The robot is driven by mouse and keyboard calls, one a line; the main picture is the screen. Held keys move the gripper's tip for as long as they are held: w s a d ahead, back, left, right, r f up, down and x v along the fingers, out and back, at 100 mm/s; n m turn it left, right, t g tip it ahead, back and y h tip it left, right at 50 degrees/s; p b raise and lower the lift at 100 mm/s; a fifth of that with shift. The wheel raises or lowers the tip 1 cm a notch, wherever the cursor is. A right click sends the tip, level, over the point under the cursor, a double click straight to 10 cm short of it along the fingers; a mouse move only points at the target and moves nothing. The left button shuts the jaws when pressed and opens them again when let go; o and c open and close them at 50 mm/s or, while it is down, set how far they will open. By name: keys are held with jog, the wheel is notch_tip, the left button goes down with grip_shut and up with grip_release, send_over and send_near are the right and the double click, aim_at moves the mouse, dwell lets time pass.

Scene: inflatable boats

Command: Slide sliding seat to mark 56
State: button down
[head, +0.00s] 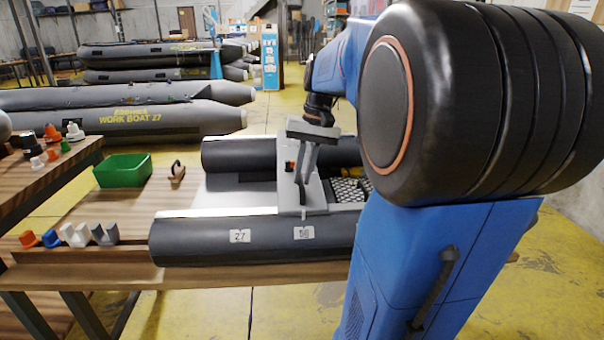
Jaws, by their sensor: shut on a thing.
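The sliding seat (288,198) is a light grey plank lying across the two dark grey tubes of a small inflatable boat (190,243) on the wooden bench. Two white labels are on the near tube's side. The left label (240,236) reads 27. The right label (304,232) is too small to read surely, and the seat's near end sits roughly above it. My gripper (303,180) points down over the seat, shut on it; the exact place of contact is partly hidden by the fingers. A small orange part (290,165) shows beside the fingers.
Several orange, blue, white and grey fittings (75,235) lie at the bench's front left. My arm hides the boat's right end. More boats (170,117) lie behind.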

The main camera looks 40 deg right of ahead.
jog(key=c, duration=1.8)
grip_release()
jog(key=shift+o, duration=0.2)
jog(key=shift+r, duration=0.1)
notch_tip(320, 180, up, 17)
jog(key=s+d, duration=0.2)
jog(key=shift+d, duration=0.4)
jog(key=s+a+f+n+t, duration=0.1)
jog(key=s+a+f+n, duration=0.1)
jog(key=s+a+f, duration=0.2)
jog(key=s+a+f+n+t+h, duration=0.1)
jog(key=s+a+f, duration=0.3)
jog(key=a+f, duration=0.7)
jog(key=s+a+f+n+t, duration=0.1)
jog(key=s+a+f+n, duration=0.3)
jog(key=f, duration=0.9)
jog(key=s+a, duration=0.1)
jog(key=a, duration=0.2)
jog(key=shift+a+t+h, duration=0.2)
jog(key=shift+t+h, duration=0.1)
jog(key=shift+h, duration=0.1)
